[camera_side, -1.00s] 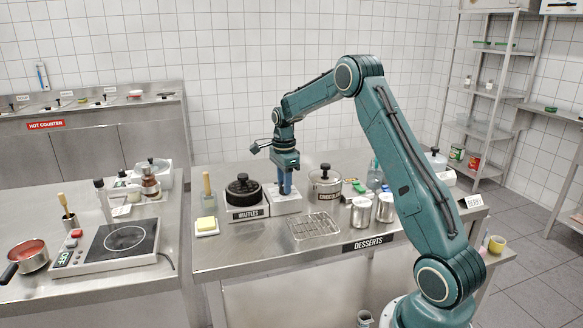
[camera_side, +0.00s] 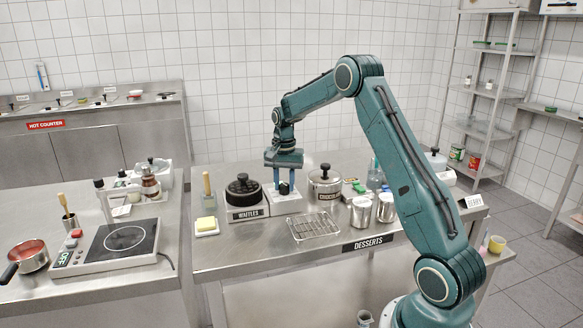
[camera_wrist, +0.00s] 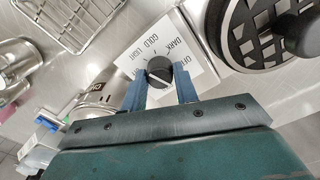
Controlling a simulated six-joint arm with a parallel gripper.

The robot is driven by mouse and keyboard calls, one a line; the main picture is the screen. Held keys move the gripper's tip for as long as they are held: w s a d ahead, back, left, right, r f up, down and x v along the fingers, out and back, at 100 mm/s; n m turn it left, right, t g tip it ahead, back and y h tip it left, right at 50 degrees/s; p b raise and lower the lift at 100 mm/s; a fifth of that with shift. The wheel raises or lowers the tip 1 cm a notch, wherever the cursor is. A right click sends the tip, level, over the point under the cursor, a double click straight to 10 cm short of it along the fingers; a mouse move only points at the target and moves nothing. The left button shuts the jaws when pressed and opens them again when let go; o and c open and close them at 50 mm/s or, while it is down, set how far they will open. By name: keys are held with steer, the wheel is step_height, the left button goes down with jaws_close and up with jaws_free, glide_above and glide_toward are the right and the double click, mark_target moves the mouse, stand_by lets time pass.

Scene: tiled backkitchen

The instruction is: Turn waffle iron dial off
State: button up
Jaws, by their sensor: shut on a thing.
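The waffle iron dial (camera_wrist: 159,71) is a black knob on a pale plate (camera_wrist: 139,43) marked OFF, DARK, GOLD and LIGHT. A pale line crosses the knob, but I cannot tell for certain which label it points to. My gripper (camera_wrist: 160,84) points down with its two blue fingers on either side of the knob, shut on it. In the side view my gripper (camera_side: 284,186) stands over the dial box (camera_side: 283,205), with the dark knob between the fingers. The round black waffle iron (camera_side: 243,187), on a base labelled WAFFLES, is just left of the box.
A wire rack (camera_side: 313,226) lies in front of the dial box. A lidded pot (camera_side: 325,184) stands close to its right, with metal canisters (camera_side: 361,212) beyond. A butter dish (camera_side: 206,226) is at the left. The front strip of the counter is clear.

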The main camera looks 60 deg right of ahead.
mark_target(284, 184)
steer(key=n, duration=0.4)
steer(key=shift+n, duration=0.4)
steer(key=n, duration=0.4)
steer(key=shift+n, duration=0.4)
steer(key=o, duration=1)
steer(key=shift+c, duration=0.2)
steer(key=shift+r, duration=0.15)
step_height(284, 184, up, 14)
steer(key=shift+f, duration=0.2)
steer(key=shift+a, duration=0.1)
